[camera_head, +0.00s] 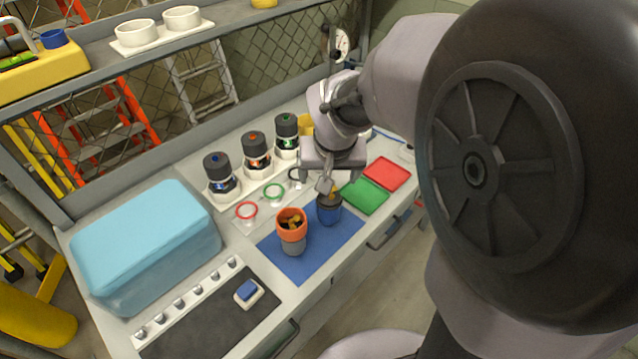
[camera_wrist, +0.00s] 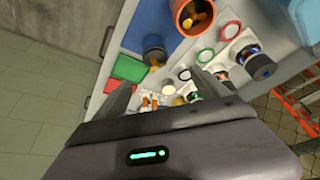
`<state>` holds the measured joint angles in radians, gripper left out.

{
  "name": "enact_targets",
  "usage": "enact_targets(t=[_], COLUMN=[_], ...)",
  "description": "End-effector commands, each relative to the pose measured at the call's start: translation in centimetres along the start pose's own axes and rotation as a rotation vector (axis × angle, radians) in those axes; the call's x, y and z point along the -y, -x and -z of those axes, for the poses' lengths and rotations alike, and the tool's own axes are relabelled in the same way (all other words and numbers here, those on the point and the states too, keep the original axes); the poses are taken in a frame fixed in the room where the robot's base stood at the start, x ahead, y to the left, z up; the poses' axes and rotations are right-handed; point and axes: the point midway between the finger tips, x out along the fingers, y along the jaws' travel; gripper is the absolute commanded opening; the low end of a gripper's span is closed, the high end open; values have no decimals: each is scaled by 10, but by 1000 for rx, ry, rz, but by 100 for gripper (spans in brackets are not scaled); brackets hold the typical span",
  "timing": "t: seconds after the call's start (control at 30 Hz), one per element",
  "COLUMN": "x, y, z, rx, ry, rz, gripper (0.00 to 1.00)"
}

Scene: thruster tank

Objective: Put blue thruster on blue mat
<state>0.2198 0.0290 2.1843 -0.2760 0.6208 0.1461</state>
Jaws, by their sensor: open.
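The orange thruster (camera_head: 291,228), with a grey lower part, stands on the same mat to the left of the blue one.
Green (camera_head: 364,196) and red (camera_head: 386,173) mats lie to the right. Behind are red (camera_head: 246,211) and green (camera_head: 274,191) rings and a white rack (camera_head: 234,201) of dark canisters. A light-blue box (camera_head: 145,240) fills the left. A blue button (camera_head: 247,289) sits at the front.

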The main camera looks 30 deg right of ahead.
Motion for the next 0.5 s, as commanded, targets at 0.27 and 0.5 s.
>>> enact_targets(t=[0.27,0.5], x=[50,59], y=[130,150], z=[-132,-177], rx=[-22,-6], ry=[-20,-12], rz=[253,343], gripper=[84,84])
